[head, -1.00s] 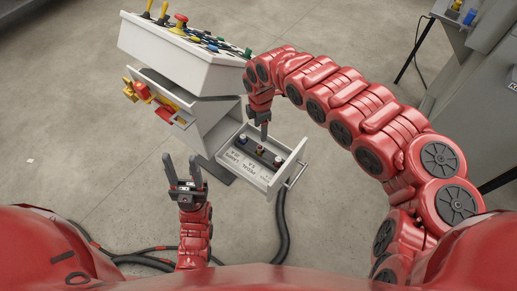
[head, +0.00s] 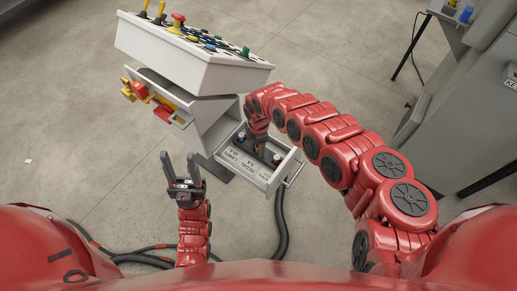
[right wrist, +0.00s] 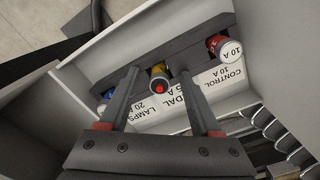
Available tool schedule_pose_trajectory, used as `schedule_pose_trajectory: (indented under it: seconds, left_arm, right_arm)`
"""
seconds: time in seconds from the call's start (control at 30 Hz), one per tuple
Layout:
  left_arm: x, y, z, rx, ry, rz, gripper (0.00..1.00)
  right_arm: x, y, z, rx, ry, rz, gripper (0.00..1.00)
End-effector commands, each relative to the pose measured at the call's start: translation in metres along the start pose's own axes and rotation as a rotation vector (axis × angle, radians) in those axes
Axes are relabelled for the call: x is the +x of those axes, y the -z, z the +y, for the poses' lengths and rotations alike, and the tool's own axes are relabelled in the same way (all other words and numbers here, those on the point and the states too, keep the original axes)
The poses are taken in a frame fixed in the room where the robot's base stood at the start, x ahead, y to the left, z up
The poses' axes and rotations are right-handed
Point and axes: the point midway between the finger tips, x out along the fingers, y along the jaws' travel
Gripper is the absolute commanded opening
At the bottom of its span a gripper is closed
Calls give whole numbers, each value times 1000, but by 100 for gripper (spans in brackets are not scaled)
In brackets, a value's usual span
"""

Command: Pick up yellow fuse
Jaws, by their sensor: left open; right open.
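The yellow fuse (right wrist: 159,80), with a red end, stands in a dark holder strip inside the open drawer (head: 259,181). In the right wrist view it lies between the fingertips of my right gripper (right wrist: 160,74), with a gap showing on both sides. My right gripper is open and reaches down into the drawer in the head view (head: 258,146). My left gripper (head: 183,162) is open and empty, pointing up left of the drawer.
A red fuse (right wrist: 220,46) and a mostly hidden blue fuse (right wrist: 106,95) flank the yellow one. The white control console (head: 190,55) with buttons and levers stands above the drawer. Cables lie on the floor.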

Motion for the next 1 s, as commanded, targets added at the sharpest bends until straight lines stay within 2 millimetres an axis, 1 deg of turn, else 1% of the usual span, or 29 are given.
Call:
schedule_pose_trajectory:
  seconds: [0.13,0.17,0.2,0.27,0.3,0.37,0.5,1.0]
  left_arm:
    - [0,0,0,0,0,0,50]
    - [0,0,0,0,0,0,50]
    - [0,0,0,0,0,0,50]
    - [0,0,0,0,0,0,50]
    - [0,0,0,0,0,0,50]
    - [0,0,0,0,0,0,50]
    - [0,0,0,0,0,0,50]
    - [0,0,0,0,0,0,50]
  right_arm:
    - [0,0,0,0,-1,0,64]
    - [0,0,0,0,-1,0,61]
    - [0,0,0,0,-1,0,54]
    - [0,0,0,0,-1,0,43]
    - [0,0,0,0,-1,0,36]
    - [0,0,0,0,-1,0,25]
    - [-1,0,0,0,-1,0,0]
    - [-4,0,1,0,-1,1,0]
